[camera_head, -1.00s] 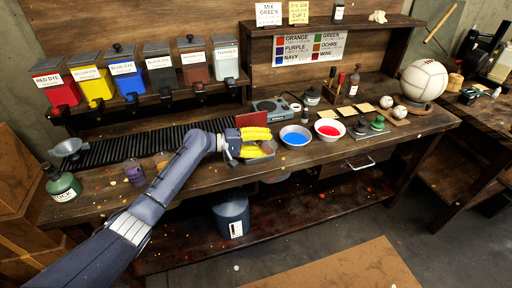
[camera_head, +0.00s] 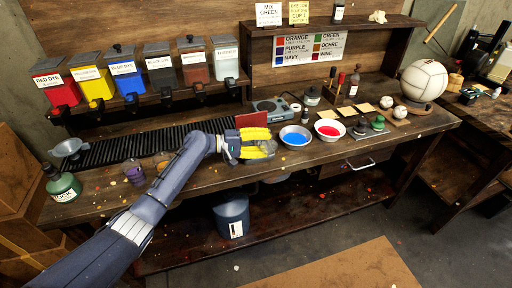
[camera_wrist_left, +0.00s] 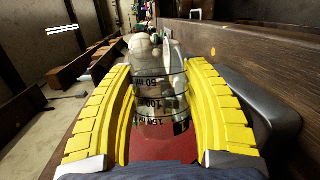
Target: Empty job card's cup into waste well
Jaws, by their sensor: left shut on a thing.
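My left gripper (camera_head: 270,146) is shut on a clear graduated cup, held at the front of the bench, left of the bowls. In the left wrist view the cup (camera_wrist_left: 158,95) stands between the yellow fingers, with black volume marks on its wall. Reddish colour shows low in front of it; I cannot tell whether that is its contents. A yellow job card (camera_head: 298,12) on the top shelf ends in "CUP 1"; its smaller print is hard to read. I cannot make out a waste well for certain. My right gripper is not in view.
A blue-filled bowl (camera_head: 295,136) and a red-filled bowl (camera_head: 329,130) stand just right of my gripper. A scale (camera_head: 271,109) is behind. A funnel (camera_head: 69,148) and green bottle (camera_head: 62,183) are at left. A blue bin (camera_head: 231,215) stands below the bench.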

